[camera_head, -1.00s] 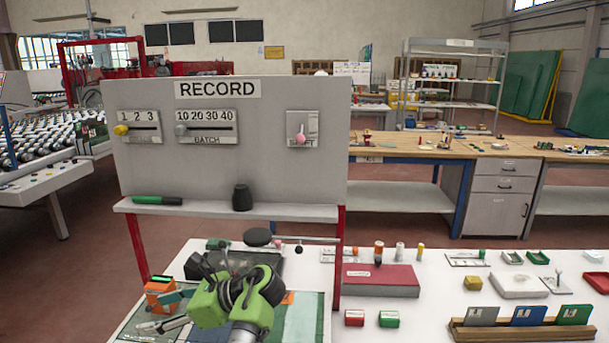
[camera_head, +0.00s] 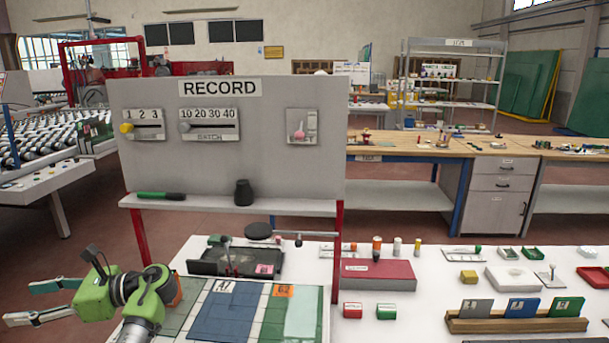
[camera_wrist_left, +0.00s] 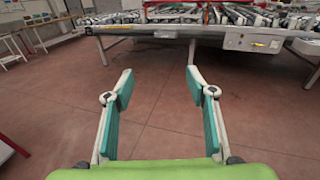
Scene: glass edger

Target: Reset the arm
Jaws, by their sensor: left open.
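My left gripper (camera_head: 38,302) is at the lower left of the head view, its fingers pointing left past the white table's left edge. It is green with grey fingers and teal pads. In the left wrist view the gripper (camera_wrist_left: 158,85) is open and empty, with bare reddish floor between and beyond its fingers. My right gripper is not in either view.
The grey RECORD board (camera_head: 270,160) stands behind the table, with a green marker (camera_head: 160,195) and a black cup (camera_head: 243,193) on its shelf. A mat (camera_head: 225,308), a red box (camera_head: 378,274) and a card holder (camera_head: 515,324) are on the table. Roller conveyor (camera_wrist_left: 180,28) stands beyond open floor.

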